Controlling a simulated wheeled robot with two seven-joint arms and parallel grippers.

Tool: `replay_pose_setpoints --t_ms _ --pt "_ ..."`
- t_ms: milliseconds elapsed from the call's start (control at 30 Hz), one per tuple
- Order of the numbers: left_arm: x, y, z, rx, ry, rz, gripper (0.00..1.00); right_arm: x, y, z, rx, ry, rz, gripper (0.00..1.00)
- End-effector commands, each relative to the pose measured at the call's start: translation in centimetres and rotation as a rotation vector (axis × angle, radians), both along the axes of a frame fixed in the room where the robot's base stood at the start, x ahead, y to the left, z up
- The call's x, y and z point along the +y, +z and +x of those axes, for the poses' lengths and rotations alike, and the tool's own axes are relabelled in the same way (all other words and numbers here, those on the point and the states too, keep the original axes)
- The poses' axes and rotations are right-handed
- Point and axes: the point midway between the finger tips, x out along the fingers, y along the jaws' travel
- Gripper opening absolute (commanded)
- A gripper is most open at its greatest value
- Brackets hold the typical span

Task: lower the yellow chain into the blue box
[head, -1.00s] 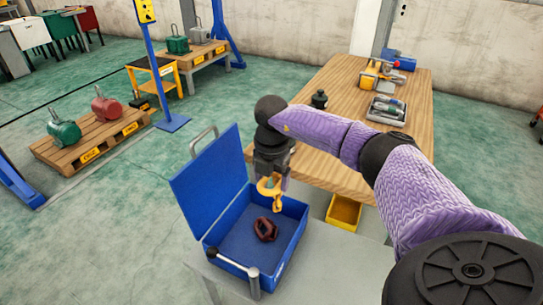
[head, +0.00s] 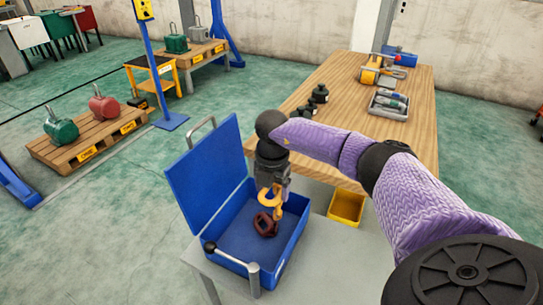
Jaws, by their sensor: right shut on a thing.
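The yellow chain (head: 278,213) hangs from my right gripper (head: 269,186), which is shut on its upper part. Chain and gripper are inside the outline of the open blue box (head: 290,240), and the chain's lower end is low in it. I cannot tell whether that end touches the box floor. A dark red shackle-like part (head: 264,224) lies in the box, close beside or behind the chain's lower end. The box lid stands open on the left. My left gripper is not in view.
The box stands on a grey table (head: 340,262) with a black-knobbed lever (head: 232,255) at its front edge. Behind is a wooden bench (head: 345,100) with black weights (head: 319,93), a grey tray (head: 388,105) and a yellow tool (head: 373,72). A yellow bin (head: 346,207) sits below.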

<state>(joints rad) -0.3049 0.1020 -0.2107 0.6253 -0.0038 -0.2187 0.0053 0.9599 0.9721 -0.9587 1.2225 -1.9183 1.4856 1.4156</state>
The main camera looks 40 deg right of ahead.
Motion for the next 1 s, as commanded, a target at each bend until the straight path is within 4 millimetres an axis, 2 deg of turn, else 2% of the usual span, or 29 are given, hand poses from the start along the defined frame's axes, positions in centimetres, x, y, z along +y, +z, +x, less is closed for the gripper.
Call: replay_pose_setpoints --t_ms 467,1000 --pt "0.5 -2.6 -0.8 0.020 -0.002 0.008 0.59 0.0 -4.2 0.0 0.000 0.000 0.001 0.00" --pt "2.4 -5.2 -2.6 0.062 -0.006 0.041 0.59 0.0 -8.7 0.0 0.000 -0.001 0.000 0.00"
